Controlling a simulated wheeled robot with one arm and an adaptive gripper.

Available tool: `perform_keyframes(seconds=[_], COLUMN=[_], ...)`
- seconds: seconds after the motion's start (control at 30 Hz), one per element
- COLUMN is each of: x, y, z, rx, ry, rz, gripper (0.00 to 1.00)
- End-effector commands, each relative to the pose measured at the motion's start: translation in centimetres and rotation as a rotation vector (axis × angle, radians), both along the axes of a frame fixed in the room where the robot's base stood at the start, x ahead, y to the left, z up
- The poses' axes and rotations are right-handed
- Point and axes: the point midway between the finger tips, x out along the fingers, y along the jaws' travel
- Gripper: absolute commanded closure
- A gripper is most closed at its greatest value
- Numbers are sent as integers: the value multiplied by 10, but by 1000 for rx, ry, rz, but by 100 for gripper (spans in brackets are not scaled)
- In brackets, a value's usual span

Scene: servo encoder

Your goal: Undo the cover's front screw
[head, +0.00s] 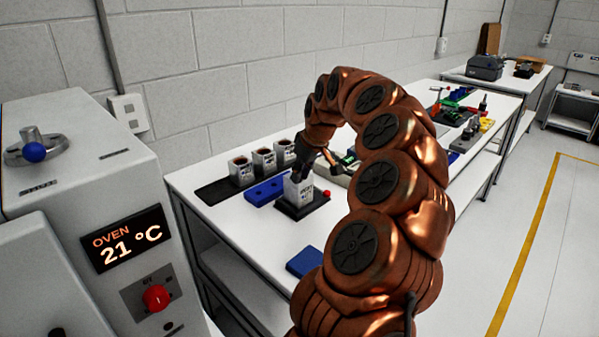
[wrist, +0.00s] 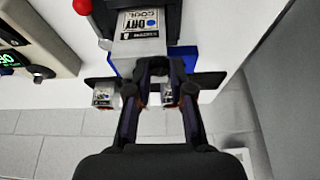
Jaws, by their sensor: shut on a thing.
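My gripper (head: 300,168) points down at the top of a small grey block with a white "DRY COOL" label (head: 300,188). The block is at a black stand (head: 304,210) on the white bench. In the wrist view my fingertips (wrist: 157,66) are close together at the near edge of the labelled grey block (wrist: 122,48). They are shut on it, though the exact contact is partly hidden. A red ball (head: 326,193) sits beside the stand; it also shows in the wrist view (wrist: 82,6). I cannot make out a cover or its front screw.
A blue pad (head: 304,262) lies near the bench's front edge. The oven (head: 80,180) stands at the left. My arm hides part of the bench.

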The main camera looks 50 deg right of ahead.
Motion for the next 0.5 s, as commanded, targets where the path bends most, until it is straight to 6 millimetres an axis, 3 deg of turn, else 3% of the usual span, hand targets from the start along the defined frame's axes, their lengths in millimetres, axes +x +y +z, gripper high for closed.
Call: perform_keyframes(seconds=[0.5], x=[0], y=[0], z=[-1], rx=[1], ry=[2], rz=[127], gripper=[100])
